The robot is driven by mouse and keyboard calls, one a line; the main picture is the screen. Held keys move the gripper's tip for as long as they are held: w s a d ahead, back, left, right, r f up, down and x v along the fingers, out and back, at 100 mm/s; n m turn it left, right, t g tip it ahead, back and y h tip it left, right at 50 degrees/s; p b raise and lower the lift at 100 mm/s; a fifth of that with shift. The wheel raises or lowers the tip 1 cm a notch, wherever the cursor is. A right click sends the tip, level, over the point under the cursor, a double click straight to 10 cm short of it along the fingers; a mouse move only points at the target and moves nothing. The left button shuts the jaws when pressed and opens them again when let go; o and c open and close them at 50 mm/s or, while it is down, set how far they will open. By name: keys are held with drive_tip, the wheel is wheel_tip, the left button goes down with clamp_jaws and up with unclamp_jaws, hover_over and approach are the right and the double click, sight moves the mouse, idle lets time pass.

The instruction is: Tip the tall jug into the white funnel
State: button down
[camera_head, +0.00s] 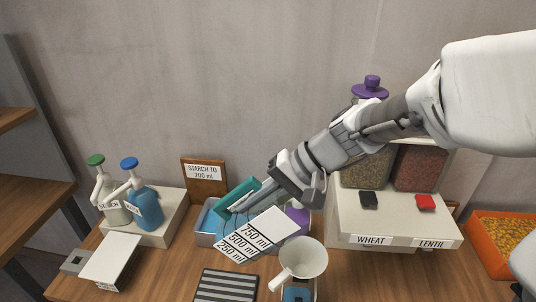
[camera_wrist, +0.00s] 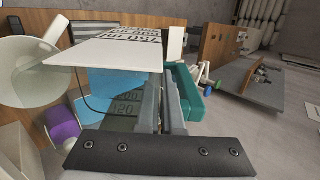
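The tall jug (camera_head: 243,242) has a white face marked 750, 500 and 250 ml, and a teal handle (camera_head: 238,197). It leans to the right in the head view, its upper end towards the white funnel (camera_head: 302,258). In the wrist view the jug's white face (camera_wrist: 108,52) is close, with blue behind it. My gripper (camera_head: 246,207) is at the handle, its fingers close together; it appears shut on the handle, though the exact contact is hidden. The funnel stands at the front, below and right of the jug, and shows at the left in the wrist view (camera_wrist: 28,72).
A grey-blue bin (camera_head: 206,238) lies behind the jug, with a purple item (camera_head: 297,216) beside it. Pump bottles (camera_head: 146,206) stand at the left. The WHEAT and LENTIL dispenser (camera_head: 385,222) is at the right. A striped mat (camera_head: 226,287) lies in front.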

drive_tip(key=shift+f+y+b, duration=0.15)
drive_tip(key=shift+y+b, duration=0.15)
drive_tip(key=shift+b, duration=0.5)
drive_tip(key=shift+d+y+b, duration=0.1)
drive_tip(key=shift+y+b, duration=0.2)
drive_tip(key=shift+b, duration=0.05)
drive_tip(key=shift+d+f+b, duration=0.1)
drive_tip(key=shift+d+b, duration=0.05)
drive_tip(key=shift+b, duration=0.55)
drive_tip(key=shift+y+b, duration=0.4)
drive_tip(key=shift+y, duration=0.1)
drive_tip(key=shift+d+f+y+b, duration=0.15)
drive_tip(key=shift+y+b, duration=0.15)
drive_tip(key=shift+b, duration=0.35)
drive_tip(key=shift+d+y+b, duration=0.15)
drive_tip(key=shift+y+b, duration=0.15)
drive_tip(key=shift+b, duration=0.2)
drive_tip(key=shift+d+f+b, duration=0.1)
drive_tip(key=shift+f+b, duration=0.15)
drive_tip(key=shift+b, duration=0.25)
drive_tip(key=shift+d+y+b, duration=0.2)
drive_tip(key=shift+y+b, duration=0.4)
drive_tip(key=shift+b, duration=0.05)
drive_tip(key=shift+d+f+b, duration=0.1)
drive_tip(key=shift+f+b, duration=0.25)
drive_tip(key=shift+b, duration=0.2)
